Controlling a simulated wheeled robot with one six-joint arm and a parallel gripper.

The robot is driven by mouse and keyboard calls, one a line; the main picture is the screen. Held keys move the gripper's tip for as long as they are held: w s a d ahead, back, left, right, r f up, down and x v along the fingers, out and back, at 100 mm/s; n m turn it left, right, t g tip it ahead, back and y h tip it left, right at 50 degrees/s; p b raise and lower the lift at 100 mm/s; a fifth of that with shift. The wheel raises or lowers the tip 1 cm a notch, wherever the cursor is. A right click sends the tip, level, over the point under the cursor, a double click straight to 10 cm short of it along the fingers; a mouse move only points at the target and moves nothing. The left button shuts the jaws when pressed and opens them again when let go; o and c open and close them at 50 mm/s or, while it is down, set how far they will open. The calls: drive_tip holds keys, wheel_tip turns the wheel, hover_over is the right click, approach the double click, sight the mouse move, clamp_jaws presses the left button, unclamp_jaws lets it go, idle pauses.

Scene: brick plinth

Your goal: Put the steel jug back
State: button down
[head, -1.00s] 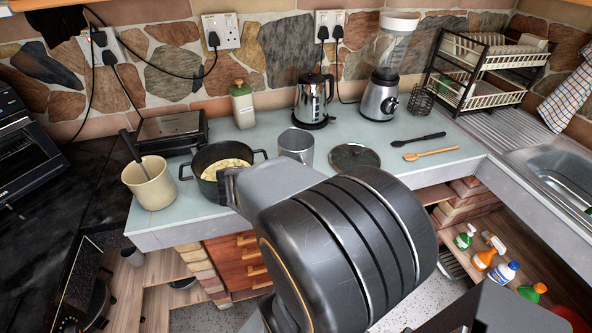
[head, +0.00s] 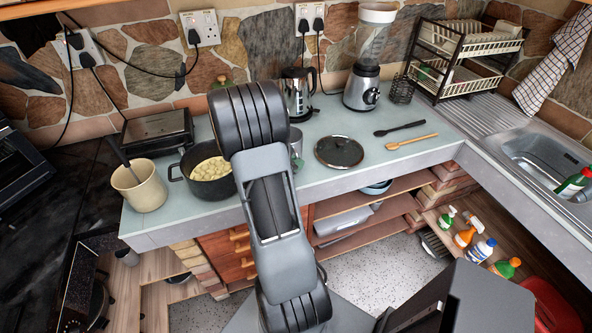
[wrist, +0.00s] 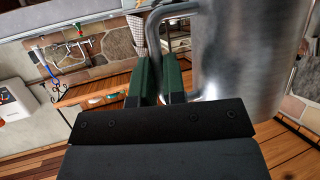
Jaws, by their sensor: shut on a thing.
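The steel jug (wrist: 238,55) fills the upper right of the wrist view, a plain brushed-metal cylinder with a bent metal handle. My gripper (wrist: 160,75) has its two dark green fingers on either side of that handle, shut on it. In the head view only a small grey part of the jug (head: 296,142) shows at the right edge of my arm, above the counter. I cannot tell whether the jug's base touches the counter.
A black pot (head: 176,172) of food and a cream utensil crock (head: 141,188) stand left of my arm. A kettle (head: 297,95) and blender (head: 362,88) stand behind. A lid (head: 339,151), black spoon (head: 400,128) and wooden spoon (head: 412,142) lie to the right.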

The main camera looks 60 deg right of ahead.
drive_tip(key=shift+w+d+f, duration=0.1)
drive_tip(key=shift+d+f, duration=0.1)
drive_tip(key=shift+f, duration=1.6)
drive_tip(key=shift+f, duration=0.15)
drive_tip(key=shift+f, duration=0.1)
drive_tip(key=c, duration=1.2)
unclamp_jaws()
